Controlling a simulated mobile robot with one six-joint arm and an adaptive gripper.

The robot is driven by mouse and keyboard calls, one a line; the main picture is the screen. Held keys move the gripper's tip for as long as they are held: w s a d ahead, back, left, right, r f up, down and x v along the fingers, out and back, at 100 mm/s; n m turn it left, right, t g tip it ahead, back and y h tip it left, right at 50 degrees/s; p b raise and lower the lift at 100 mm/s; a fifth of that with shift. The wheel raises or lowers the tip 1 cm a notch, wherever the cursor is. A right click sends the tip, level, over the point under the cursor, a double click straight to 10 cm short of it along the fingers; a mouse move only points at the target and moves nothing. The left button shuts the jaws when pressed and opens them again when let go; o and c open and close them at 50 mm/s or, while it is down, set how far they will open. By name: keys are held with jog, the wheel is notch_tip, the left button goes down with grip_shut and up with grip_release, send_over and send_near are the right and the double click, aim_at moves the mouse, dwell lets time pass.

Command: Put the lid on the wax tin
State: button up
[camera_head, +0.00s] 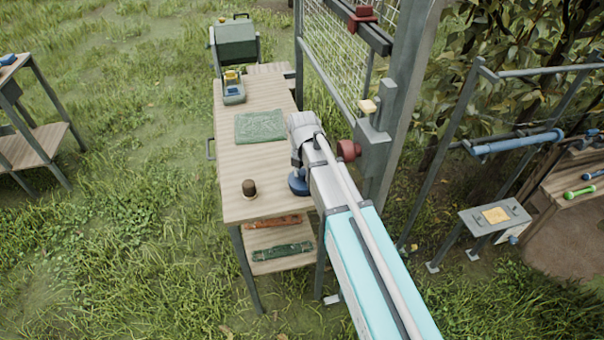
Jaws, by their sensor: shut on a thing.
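My gripper (296,160) points down over the right edge of the wooden table, partly hidden by my own arm. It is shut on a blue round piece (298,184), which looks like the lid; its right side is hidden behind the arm. I cannot tell whether this piece touches the tabletop or anything under it. A small dark brown cylinder (249,188) with a lighter top stands upright at the table's near left, apart from the gripper. No open wax tin can be told for certain; it may be hidden under the blue piece.
The wooden table (243,212) carries a green mat (260,126) and a yellow-and-grey device (233,88) farther back. A grey post (396,110) with a red knob (348,150) stands close to the arm's right. The table's near left is mostly clear.

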aim_at(303, 172)
jog(key=shift+f, duration=0.15)
jog(key=o, duration=0.6)
jog(key=shift+o, duration=0.2)
notch_tip(303, 172, up, 11)
jog(key=p, duration=1)
jog(key=shift+p, duration=0.4)
dwell(0.8)
